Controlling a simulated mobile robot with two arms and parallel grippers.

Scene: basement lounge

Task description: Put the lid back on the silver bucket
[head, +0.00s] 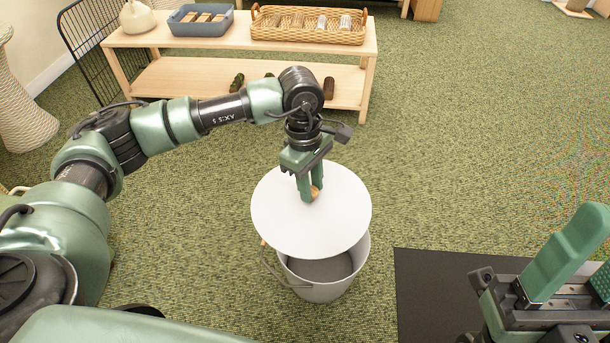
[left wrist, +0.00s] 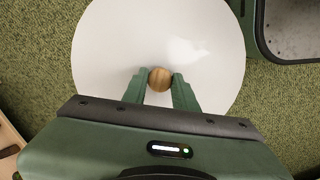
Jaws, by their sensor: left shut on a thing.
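The lid (head: 335,225) is a round white disc with a small wooden knob (head: 314,191). My left gripper (head: 311,195) is shut on the knob and holds the lid above the silver bucket (head: 325,292), overlapping its far part in the head view. The bucket's near part is open and its dark inside shows. In the left wrist view the lid (left wrist: 190,40) lies under the fingers, with the knob (left wrist: 160,79) between them.
A low wooden bench (head: 220,45) stands at the back, with a blue bin (head: 200,25) and a wicker tray (head: 310,37) on top. A dark mat (head: 425,290) lies right of the bucket. Green carpet is clear to the right.

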